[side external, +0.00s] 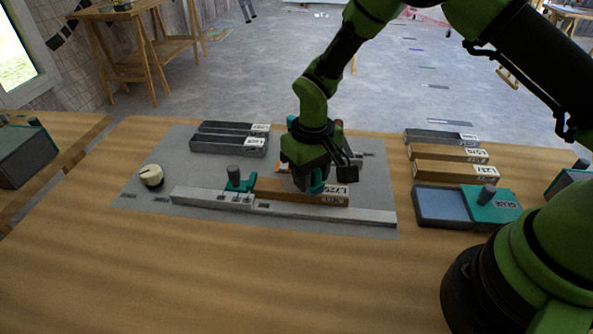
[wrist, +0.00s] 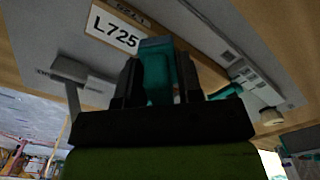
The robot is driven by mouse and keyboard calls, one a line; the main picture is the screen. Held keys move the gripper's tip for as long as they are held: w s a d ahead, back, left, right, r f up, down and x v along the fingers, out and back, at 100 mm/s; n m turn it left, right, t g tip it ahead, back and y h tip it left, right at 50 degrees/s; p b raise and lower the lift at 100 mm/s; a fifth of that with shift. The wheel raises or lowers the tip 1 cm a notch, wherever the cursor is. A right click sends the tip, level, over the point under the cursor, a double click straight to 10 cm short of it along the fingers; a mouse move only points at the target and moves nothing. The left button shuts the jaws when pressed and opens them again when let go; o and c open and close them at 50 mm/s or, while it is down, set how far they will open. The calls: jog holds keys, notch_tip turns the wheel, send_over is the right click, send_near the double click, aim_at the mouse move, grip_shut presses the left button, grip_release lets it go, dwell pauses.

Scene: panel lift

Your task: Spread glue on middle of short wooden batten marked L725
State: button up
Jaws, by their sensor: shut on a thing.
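The short wooden batten (side external: 275,188) lies on the grey mat, along the pale rail (side external: 300,211). Its white L725 label faces the side camera at its right end; the label also shows on the batten in the wrist view (wrist: 113,28). My gripper (side external: 317,180) is low over the right part of the batten, shut on a teal tool (wrist: 156,70). The tool's lower end is at or just above the batten; I cannot tell if it touches. No glue can be made out on the visible wood.
A teal and grey clamp-like piece (side external: 240,180) stands at the batten's left end. A round cream knob (side external: 151,176) is farther left. Grey blocks (side external: 228,145) lie behind. On the right are labelled battens (side external: 455,171) and a blue-padded tray with a teal glue unit (side external: 441,204).

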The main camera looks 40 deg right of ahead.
aim_at(281, 185)
jog(key=shift+s+d, duration=0.55)
jog(key=shift+d, duration=0.05)
jog(key=shift+w+a, duration=2.45)
jog(key=shift+a, duration=0.05)
jog(key=shift+w+r, duration=0.1)
jog(key=shift+r, duration=0.1)
notch_tip(281, 185, up, 8)
jog(key=shift+f, duration=0.2)
